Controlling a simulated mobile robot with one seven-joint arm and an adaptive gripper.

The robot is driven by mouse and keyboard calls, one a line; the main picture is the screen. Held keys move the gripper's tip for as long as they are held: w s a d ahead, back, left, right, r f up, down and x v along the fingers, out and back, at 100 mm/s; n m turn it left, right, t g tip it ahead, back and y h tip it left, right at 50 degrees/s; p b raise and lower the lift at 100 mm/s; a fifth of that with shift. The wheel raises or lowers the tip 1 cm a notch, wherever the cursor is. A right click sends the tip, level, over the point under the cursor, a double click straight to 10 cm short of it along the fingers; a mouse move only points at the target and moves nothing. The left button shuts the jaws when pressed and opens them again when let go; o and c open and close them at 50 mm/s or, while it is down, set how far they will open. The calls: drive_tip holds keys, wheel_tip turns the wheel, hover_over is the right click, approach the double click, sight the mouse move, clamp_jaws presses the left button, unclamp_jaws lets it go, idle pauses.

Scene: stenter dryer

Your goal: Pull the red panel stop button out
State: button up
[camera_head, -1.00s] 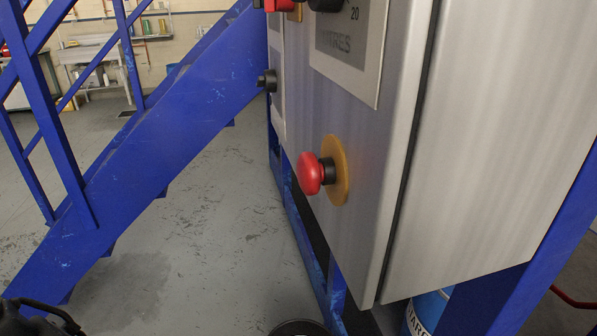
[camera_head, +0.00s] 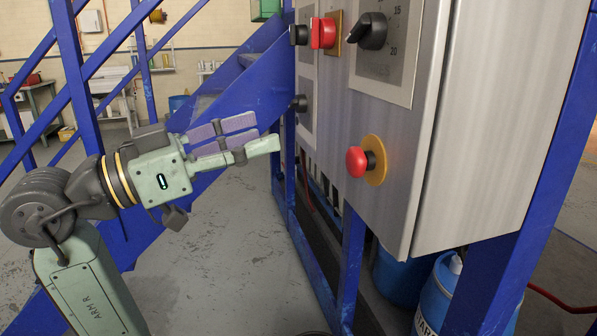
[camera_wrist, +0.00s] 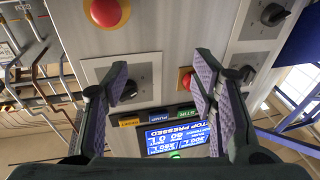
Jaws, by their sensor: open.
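The red panel stop button (camera_head: 356,162) is a round mushroom head on a short black stem. It stands out from a yellow disc (camera_head: 377,160) low on the grey cabinet's front. My gripper (camera_head: 266,131) is open and empty, to the left of the button and apart from it, its fingers pointing right toward the cabinet. In the wrist view a red button (camera_wrist: 105,12) on a yellow ring shows at the top edge, partly cut off, above the spread fingers (camera_wrist: 158,80). A blue display (camera_wrist: 178,138) there shows words that seem to read "STOP PRESSED".
Above the button are a black dial (camera_head: 372,31), a red switch (camera_head: 323,33) and black knobs (camera_head: 299,35) on the cabinet (camera_head: 400,130). Blue stair rails (camera_head: 215,100) stand behind my arm. Blue drums (camera_head: 403,277) stand under the cabinet. Floor left of it is open.

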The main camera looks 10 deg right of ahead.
sight(349, 160)
drive_tip(key=s+d+f+m+g+y, duration=0.1)
drive_tip(key=s+f+m+g, duration=0.15)
drive_tip(key=s+g, duration=0.2)
drive_tip(key=d+p, duration=0.1)
drive_tip(key=d, duration=0.2)
drive_tip(key=d+p, duration=0.1)
drive_tip(key=d, duration=0.3)
drive_tip(key=d+p, duration=0.1)
drive_tip(key=d, duration=0.2)
drive_tip(key=shift+w+d+r, duration=0.1)
drive_tip(key=shift+w+d, duration=0.15)
drive_tip(key=shift+d, duration=0.1)
drive_tip(key=shift+c, duration=0.2)
clamp_jaws()
